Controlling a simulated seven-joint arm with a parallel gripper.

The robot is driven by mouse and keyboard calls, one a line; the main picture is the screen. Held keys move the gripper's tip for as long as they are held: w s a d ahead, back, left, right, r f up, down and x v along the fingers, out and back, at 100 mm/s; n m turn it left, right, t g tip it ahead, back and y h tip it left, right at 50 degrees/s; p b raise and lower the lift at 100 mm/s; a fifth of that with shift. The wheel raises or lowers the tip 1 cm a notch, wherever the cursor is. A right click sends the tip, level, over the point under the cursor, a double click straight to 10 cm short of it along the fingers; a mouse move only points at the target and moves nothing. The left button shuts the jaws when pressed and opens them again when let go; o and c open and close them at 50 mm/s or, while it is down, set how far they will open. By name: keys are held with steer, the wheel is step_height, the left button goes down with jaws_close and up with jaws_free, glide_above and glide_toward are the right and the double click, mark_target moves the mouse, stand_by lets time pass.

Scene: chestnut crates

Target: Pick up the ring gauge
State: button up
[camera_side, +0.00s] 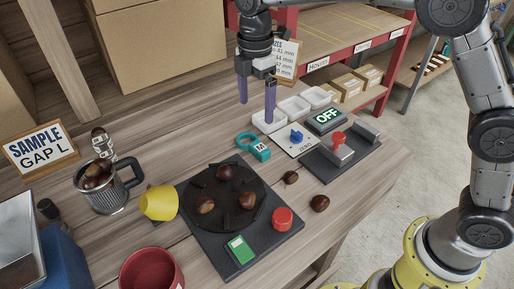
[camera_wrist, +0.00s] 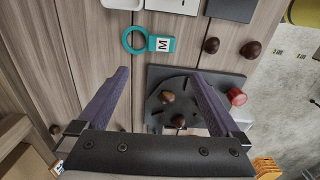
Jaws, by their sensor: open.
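The ring gauge (camera_side: 262,152) is a teal ring with a flat tag marked M. It lies on the wooden table behind the dark turntable base, and shows whole in the wrist view (camera_wrist: 166,44), ring to the left and tag to the right. My gripper (camera_side: 256,111) has two purple fingers pointing down, spread wide and empty. It hangs above the table, higher in the side picture than the gauge and not touching it. In the wrist view my gripper (camera_wrist: 162,74) has its fingertips below the gauge, which lies beyond them.
Two loose chestnuts (camera_side: 319,203) lie right of the plate. A yellow cup (camera_side: 158,203) lies tipped left.

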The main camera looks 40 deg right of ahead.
glide_above(260, 147)
steer(key=f, duration=0.5)
steer(key=a+f, duration=0.1)
steer(key=f, duration=0.1)
steer(key=shift+w+f, duration=0.15)
steer(key=shift+f, duration=0.15)
steer(key=shift+d+f, duration=0.25)
steer(key=shift+f, duration=1.1)
steer(key=shift+d+f, duration=0.25)
steer(key=shift+f, duration=1.05)
steer(key=c, duration=1.3)
steer(key=shift+r, duration=0.55)
step_height(260, 147, up, 2)
steer(key=shift+r, duration=0.25)
steer(key=s+d+r, duration=0.1)
steer(key=s+r, duration=0.2)
steer(key=s, duration=0.1)
steer(key=s+d+r, duration=0.2)
steer(key=s+r, duration=0.1)
steer(key=s, duration=0.2)
steer(key=s+d+r, duration=0.1)
steer(key=s+r, duration=0.2)
steer(key=s, duration=0.1)
steer(key=shift+s+d+r, duration=0.15)
steer(key=shift+s+r, duration=0.1)
